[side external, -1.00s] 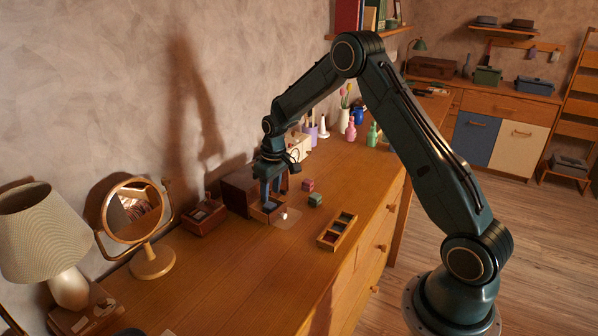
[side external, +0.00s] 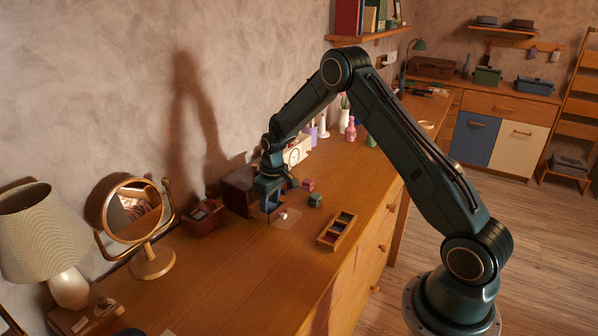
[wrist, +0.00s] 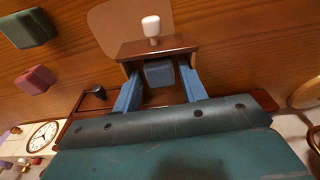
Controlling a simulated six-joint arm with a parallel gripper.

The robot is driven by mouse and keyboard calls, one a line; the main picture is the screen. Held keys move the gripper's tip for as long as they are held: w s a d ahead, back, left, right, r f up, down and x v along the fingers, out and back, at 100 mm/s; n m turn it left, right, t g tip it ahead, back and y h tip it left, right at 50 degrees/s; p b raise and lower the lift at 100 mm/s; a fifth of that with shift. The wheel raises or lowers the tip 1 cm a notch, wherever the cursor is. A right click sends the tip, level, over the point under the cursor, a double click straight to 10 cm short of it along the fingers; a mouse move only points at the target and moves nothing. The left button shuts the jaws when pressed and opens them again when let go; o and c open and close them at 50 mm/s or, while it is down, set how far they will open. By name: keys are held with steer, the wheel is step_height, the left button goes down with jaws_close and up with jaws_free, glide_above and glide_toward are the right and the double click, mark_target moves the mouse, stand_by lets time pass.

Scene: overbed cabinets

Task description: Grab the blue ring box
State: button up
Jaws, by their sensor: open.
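The blue ring box (wrist: 159,73) sits in a small open drawer whose brown front (wrist: 158,47) has a white knob (wrist: 151,27). In the wrist view my gripper (wrist: 161,84) is open, with one blue finger on each side of the box. The box lies between the fingertips, with a gap visible on both sides. In the side view my gripper (side external: 270,204) points down into the drawer of the dark wooden chest, and its fingers largely hide the box there.
A green box (side external: 315,200) and a pink box (side external: 308,185) stand right of the drawer. A compartment tray (side external: 337,230) lies nearer the dresser's front edge. A clock (wrist: 42,136), a small wooden box (side external: 203,217) and a mirror (side external: 133,212) stand around.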

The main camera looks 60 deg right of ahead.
mark_target(270, 205)
steer(key=c, duration=0.7)
steer(key=shift+r, duration=0.15)
step_height(270, 205, up, 20)
steer(key=shift+f, duration=0.1)
steer(key=shift+c, duration=0.2)
stand_by(0.6)
